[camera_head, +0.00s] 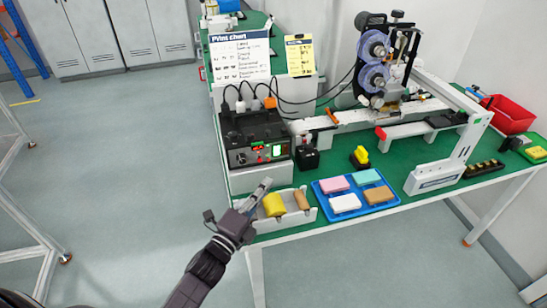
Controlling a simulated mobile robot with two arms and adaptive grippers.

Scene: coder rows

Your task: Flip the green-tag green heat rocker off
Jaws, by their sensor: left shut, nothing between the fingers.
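A black control box (255,140) stands on a white block at the left end of the green bench. Its front panel carries small red and green parts and a bright green-white patch (277,150). The green-tag heat rocker cannot be told apart from the other small panel parts at this size, nor can its on or off position. My left gripper (267,183) is shut and empty, below and in front of the panel, apart from it. It is beside a white tray with a yellow roll (273,205). My right gripper is not in view.
Cables and plugs rise from the box top. A small black block (306,157) stands right of it. A blue tray (323,206) holds several coloured blocks. The coder machine with purple reels (374,60) stands behind. Open floor lies left of the bench.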

